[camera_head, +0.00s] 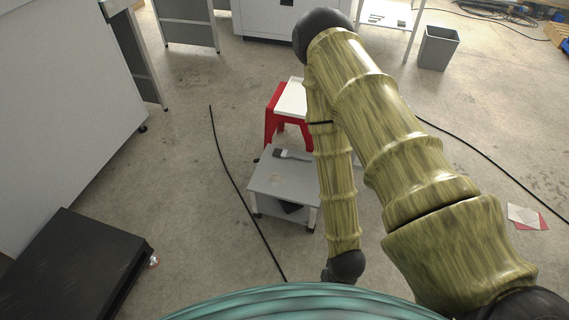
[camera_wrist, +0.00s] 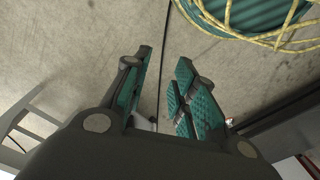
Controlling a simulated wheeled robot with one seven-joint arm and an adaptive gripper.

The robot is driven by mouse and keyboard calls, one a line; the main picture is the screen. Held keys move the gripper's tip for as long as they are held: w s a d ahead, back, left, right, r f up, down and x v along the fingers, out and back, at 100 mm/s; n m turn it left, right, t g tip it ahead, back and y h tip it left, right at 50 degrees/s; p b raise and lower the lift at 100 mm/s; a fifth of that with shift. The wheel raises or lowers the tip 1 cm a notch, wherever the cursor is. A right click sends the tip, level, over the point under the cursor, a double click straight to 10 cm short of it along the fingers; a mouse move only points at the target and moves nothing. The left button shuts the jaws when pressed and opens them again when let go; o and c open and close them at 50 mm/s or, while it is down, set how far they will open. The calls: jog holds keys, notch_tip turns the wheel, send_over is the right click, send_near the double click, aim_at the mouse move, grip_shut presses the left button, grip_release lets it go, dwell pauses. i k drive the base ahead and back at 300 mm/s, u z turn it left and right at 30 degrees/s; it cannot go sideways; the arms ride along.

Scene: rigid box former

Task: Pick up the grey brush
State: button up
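The grey brush (camera_head: 292,155) lies flat near the far edge of a small low grey table (camera_head: 267,181) in the head view. Its dark bristle end points left and its handle points right, towards my arm. My gripper shows in the wrist view (camera_wrist: 164,60), with its two teal-padded fingers apart and no brush between them. In the head view my forearm comes down just right of the table, and my fingers cannot be made out there. The brush cannot be made out in the wrist view.
A red stool (camera_head: 272,118) with a white top stands behind the table, partly hidden by my arm. A black cable (camera_head: 232,178) runs along the floor left of the table. A black low platform (camera_head: 70,272) stands at lower left. A grey bin (camera_head: 437,48) stands far right.

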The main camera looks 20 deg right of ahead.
aim_at(283, 154)
jog(key=u, duration=0.2)
jog(key=k, duration=0.35)
jog(key=z, duration=1)
jog(key=i, duration=1.6)
jog(key=u, duration=0.8)
